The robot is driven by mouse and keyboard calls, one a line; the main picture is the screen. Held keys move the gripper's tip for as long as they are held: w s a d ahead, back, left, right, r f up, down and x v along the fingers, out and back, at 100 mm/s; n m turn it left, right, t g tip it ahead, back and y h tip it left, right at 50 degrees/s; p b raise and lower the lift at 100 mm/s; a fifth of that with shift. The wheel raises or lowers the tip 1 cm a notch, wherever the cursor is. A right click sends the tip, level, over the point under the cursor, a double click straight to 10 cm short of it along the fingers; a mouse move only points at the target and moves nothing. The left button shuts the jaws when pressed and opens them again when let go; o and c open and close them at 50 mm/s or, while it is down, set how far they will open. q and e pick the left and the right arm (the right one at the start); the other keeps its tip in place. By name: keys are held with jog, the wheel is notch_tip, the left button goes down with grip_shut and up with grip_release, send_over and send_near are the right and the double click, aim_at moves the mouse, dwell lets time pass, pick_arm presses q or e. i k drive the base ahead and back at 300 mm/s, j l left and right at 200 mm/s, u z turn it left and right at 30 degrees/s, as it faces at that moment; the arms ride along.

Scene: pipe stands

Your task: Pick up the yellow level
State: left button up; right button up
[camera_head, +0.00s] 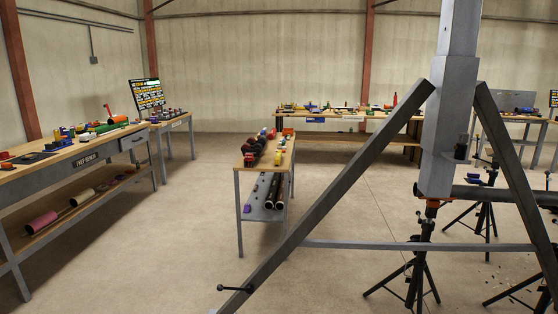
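I cannot pick out the yellow level for certain. Neither of my grippers is in view.
A narrow table (245,172) with dark pipes stands mid-floor. A long workbench (345,117) with small items is at the back. A grey steel frame (345,185) with slanted braces blocks the right side, with black tripod stands (418,265) around it. Floor between left bench and narrow table is clear.

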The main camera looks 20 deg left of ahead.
aim_at(278, 156)
jog(key=u, duration=0.8)
jog(key=i+j+u, duration=0.6)
jog(key=i+u, duration=0.7)
jog(key=i+j, duration=0.1)
jog(key=i, duration=0.6)
jog(key=i+j, duration=0.1)
jog(key=i, duration=0.55)
jog(key=i+j, duration=0.1)
jog(key=i, duration=0.6)
jog(key=i+l+z, duration=0.2)
jog(key=i+z, duration=1)
jog(key=z, duration=0.15)
jog(key=i+j+z, duration=0.25)
jog(key=z, duration=0.2)
jog(key=i+l+z, duration=0.3)
jog(key=z, duration=0.15)
jog(key=i+l+z, duration=0.15)
jog(key=i+z, duration=0.65)
jog(key=z, duration=0.15)
jog(key=i+j+z, duration=0.1)
jog(key=i+z, duration=0.35)
jog(key=i+j+z, duration=0.25)
jog(key=z, duration=0.2)
jog(key=i+l+z, duration=0.2)
jog(key=i, duration=0.75)
jog(key=i+l+z, duration=0.15)
jog(key=i, duration=0.8)
